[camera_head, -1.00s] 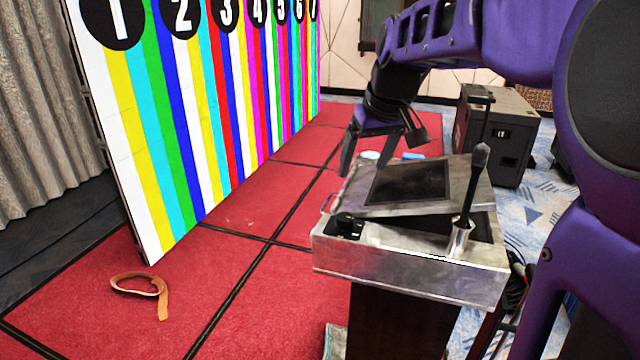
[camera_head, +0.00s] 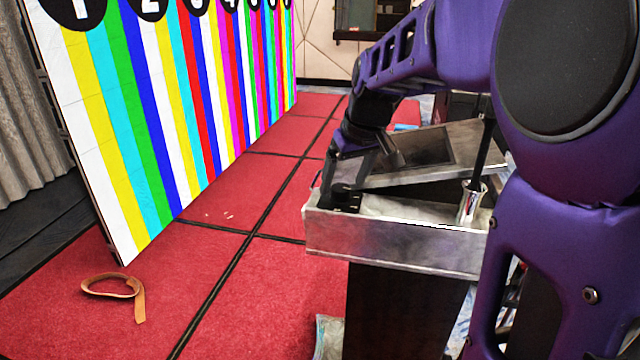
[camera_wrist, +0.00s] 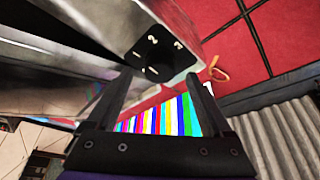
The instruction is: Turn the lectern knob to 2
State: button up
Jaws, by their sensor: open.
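The lectern (camera_head: 400,243) has a silver metal top with a raised slanted lid. Its black knob (camera_head: 345,197) sits at the left front corner of the top. In the wrist view the knob (camera_wrist: 157,55) is a dark round shape on a black plate with white numerals, 2 and 3 among them. I cannot tell for certain which numeral it points to. My gripper (camera_head: 350,175) is just above and behind the knob, pointing down. In the wrist view my gripper (camera_wrist: 160,80) is open and empty, its two fingers spread below the knob, with no clear contact.
A microphone on a silver base (camera_head: 471,202) stands at the lectern's right. The striped video wall (camera_head: 170,110) stands at the left. A tan strap (camera_head: 115,287) lies on the red floor (camera_head: 250,290). Open floor lies left of the lectern.

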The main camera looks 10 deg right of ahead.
jog(key=shift+b+x, duration=0.5)
jog(key=shift+x, duration=0.55)
grip_shut()
jog(key=shift+a+r+m+h+p, duration=0.1)
jog(key=shift+m+h+p, duration=0.2)
jog(key=shift+m+p, duration=0.45)
jog(key=shift+m+h, duration=0.6)
jog(key=shift+m, duration=1.05)
